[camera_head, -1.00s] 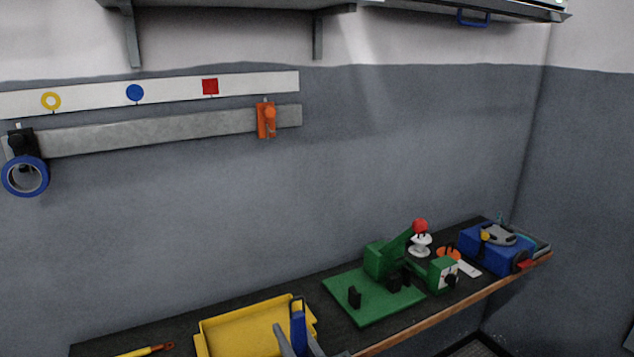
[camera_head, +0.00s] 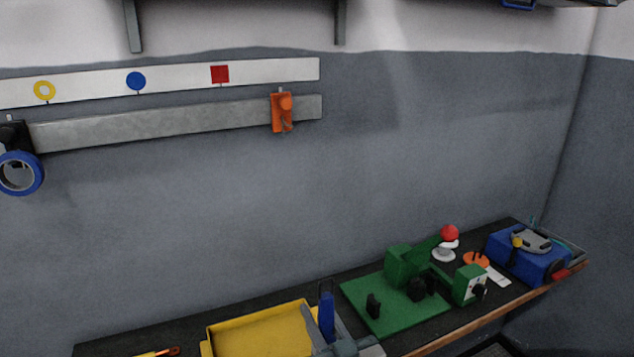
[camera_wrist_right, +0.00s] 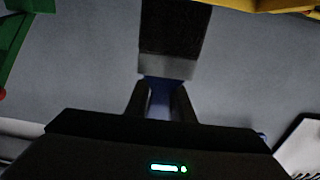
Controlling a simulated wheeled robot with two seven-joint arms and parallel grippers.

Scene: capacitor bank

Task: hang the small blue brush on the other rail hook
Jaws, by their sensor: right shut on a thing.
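The small blue brush (camera_head: 327,318) is held upright in my right gripper (camera_head: 343,348) at the bottom of the head view, in front of the yellow tray. In the right wrist view the brush (camera_wrist_right: 168,52) shows dark bristles and a grey band, with its blue handle between the fingers of the right gripper (camera_wrist_right: 160,100). On the wall, the grey rail (camera_head: 160,125) carries an orange hook (camera_head: 282,112) at its right end, with nothing hanging on it. A black hook (camera_head: 14,135) at the left end holds a blue ring (camera_head: 20,173). My left gripper is out of view.
A white strip (camera_head: 180,82) with yellow, blue and red marks runs above the rail. On the bench stand a yellow tray (camera_head: 215,343), a green fixture (camera_head: 400,300) and a blue box (camera_head: 520,262). The wall below the rail is clear.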

